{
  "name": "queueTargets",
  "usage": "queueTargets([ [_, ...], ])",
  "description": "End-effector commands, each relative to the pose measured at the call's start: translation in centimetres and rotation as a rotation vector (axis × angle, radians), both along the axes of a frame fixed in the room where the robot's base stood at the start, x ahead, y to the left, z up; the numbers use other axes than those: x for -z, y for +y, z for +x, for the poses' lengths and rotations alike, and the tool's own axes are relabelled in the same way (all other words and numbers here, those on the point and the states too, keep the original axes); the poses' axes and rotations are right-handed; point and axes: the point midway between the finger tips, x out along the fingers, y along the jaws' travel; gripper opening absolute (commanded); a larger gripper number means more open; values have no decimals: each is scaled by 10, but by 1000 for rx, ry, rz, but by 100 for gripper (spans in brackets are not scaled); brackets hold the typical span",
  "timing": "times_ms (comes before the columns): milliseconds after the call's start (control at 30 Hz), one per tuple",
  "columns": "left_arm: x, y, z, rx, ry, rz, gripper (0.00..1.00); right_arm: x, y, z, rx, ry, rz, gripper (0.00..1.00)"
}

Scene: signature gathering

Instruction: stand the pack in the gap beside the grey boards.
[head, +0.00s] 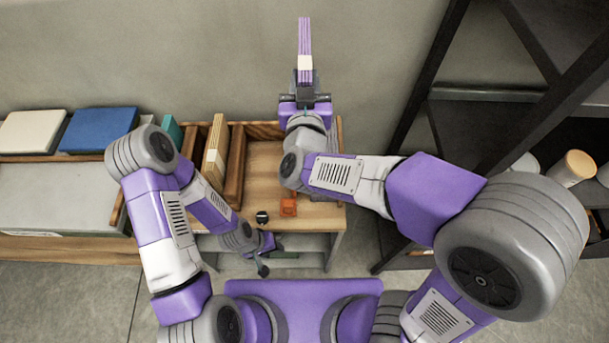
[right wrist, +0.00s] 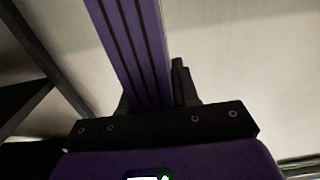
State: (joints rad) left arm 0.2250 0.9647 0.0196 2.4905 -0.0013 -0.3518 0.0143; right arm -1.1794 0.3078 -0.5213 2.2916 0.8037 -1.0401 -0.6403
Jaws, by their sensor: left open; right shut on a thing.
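The pack (head: 304,38) is a slim purple bundle with pale stripes and a cream band near its lower end. My right gripper (head: 305,84) is shut on its lower end and holds it upright, high in front of the wall. The pack (right wrist: 135,50) also rises from the jaws in the right wrist view. My left gripper (head: 267,256) is open and empty, low at the desk's front edge. I cannot make out grey boards for certain. Tan boards (head: 215,152) stand against a wooden divider (head: 235,163), and my right arm hides part of the area to their right.
The wooden desk top (head: 262,165) has bare room right of the divider. A small orange block (head: 288,207) and a black item (head: 262,217) lie near its front. Blue (head: 99,130) and cream (head: 32,131) slabs lie left. A dark shelf rack (head: 425,100) stands right.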

Motion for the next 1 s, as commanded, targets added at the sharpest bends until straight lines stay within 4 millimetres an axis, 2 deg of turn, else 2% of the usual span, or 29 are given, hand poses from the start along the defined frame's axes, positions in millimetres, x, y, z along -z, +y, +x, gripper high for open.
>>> queueTargets([
  [33, 21, 0, 0, 0, 0, 0, 43, 20, 0, 0, 0, -4, 1, 0],
  [300, 69, 0, 0, 0, 0, 0, 43, 67, 0, 0, -1, -5, 2, 0],
  [433, 82, 0, 0, 0, 0, 0, 43, 81, 0, 0, 0, -5, 2, 0],
  [667, 94, 0, 0, 0, 0, 0, 43, 95, 0, 0, 0, -4, 0, 0],
  [767, 102, 0, 0, 1, 0, 0, 43, 113, 1, 0, -1, -2, -3, 0],
  [1000, 131, 0, 0, 0, 0, 0, 43, 178, 0, -1, -1, -2, -6, 0],
])
